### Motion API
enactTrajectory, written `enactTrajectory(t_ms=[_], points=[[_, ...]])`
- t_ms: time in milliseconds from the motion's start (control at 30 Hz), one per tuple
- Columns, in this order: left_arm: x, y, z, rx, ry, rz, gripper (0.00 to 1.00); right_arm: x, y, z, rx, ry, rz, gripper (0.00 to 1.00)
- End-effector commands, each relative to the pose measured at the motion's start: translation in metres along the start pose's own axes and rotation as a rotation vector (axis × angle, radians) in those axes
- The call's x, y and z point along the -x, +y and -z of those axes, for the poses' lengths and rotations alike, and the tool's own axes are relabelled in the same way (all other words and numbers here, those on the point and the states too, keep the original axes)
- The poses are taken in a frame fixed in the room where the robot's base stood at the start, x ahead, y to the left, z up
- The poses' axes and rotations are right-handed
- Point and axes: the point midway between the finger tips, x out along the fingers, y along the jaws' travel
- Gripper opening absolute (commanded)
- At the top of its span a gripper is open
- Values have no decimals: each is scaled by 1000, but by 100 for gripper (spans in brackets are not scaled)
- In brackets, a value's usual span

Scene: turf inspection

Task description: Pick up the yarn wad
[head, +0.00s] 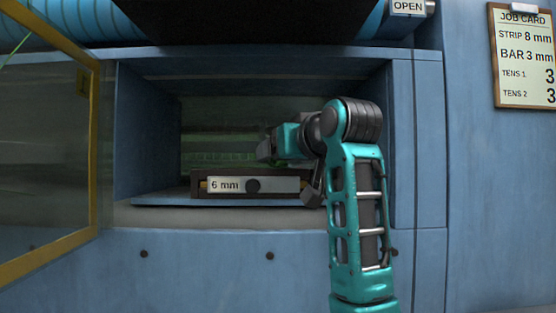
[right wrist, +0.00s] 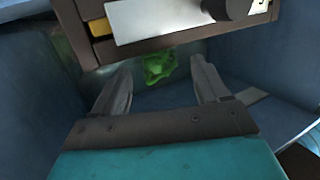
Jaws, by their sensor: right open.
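The yarn wad (right wrist: 158,67) is a small crumpled green clump in the right wrist view. It lies on the compartment floor beside the wooden block with the label plate, seen in the gap between my right gripper's fingertips. I cannot make it out in the head view. My right gripper (right wrist: 160,76) is open, with one finger on each side of the wad in the picture and nothing held. In the head view my right arm reaches into the blue compartment and its fingers are partly hidden. My left gripper is not in view.
The wooden block marked 6 mm (head: 225,186), with a dark knob, sits at the compartment front, close to my right gripper. Compartment walls (head: 148,130) enclose the space. A yellow-framed clear door (head: 95,150) stands open at left. A job card (head: 523,55) hangs at right.

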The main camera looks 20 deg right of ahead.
Motion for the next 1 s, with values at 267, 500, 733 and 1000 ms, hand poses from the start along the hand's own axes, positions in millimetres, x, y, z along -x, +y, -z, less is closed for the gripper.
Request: enactTrajectory(t_ms=[267,500,733,1000], points=[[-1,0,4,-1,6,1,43,-31,1,2,-1,-1,0,75],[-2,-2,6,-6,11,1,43,-33,1,2,-1,1,-1,75],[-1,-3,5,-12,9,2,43,-33,1,2,-1,1,-1,56],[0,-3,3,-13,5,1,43,-33,1,2,-1,0,-1,30]])
